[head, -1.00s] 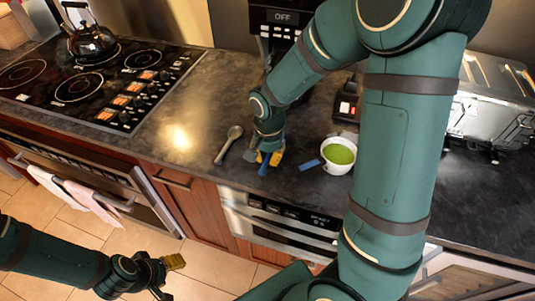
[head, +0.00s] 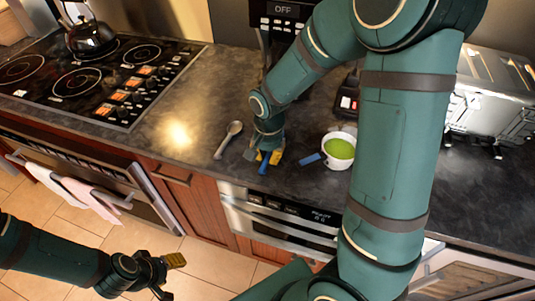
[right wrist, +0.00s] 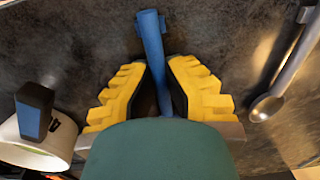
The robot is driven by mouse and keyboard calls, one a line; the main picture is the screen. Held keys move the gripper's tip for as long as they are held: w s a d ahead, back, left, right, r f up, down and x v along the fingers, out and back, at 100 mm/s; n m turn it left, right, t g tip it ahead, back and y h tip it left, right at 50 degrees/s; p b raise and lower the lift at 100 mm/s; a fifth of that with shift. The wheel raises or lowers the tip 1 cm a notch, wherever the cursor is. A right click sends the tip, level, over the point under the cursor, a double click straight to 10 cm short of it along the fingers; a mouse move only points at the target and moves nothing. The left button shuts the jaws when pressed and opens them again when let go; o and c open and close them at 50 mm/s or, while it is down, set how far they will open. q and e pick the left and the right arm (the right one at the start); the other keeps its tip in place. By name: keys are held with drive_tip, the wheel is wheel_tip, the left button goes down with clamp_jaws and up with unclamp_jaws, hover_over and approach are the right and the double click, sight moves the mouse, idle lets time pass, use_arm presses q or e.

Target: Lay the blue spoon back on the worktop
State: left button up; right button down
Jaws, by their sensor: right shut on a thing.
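My right gripper (head: 268,157) is low over the worktop (head: 215,170), near its front edge. Its yellow fingers (right wrist: 158,95) are shut on the blue spoon (right wrist: 152,40). In the head view a short blue part of the spoon (head: 264,168) shows below the fingers. The rest is hidden by the gripper and arm, and I cannot tell whether the spoon touches the worktop. My left gripper (head: 170,277) is open and empty, low over the floor in front of the cabinets.
A metal spoon (head: 229,139) lies left of my right gripper. The stove (head: 80,80) is farther left.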

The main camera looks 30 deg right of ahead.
drive_tip(key=shift+f, duration=0.15)
drive_tip(key=c, duration=1.1)
unclamp_jaws()
drive_tip(key=shift+o, duration=0.2)
wheel_tip(320, 180, up, 12)
drive_tip(key=shift+s, duration=0.1)
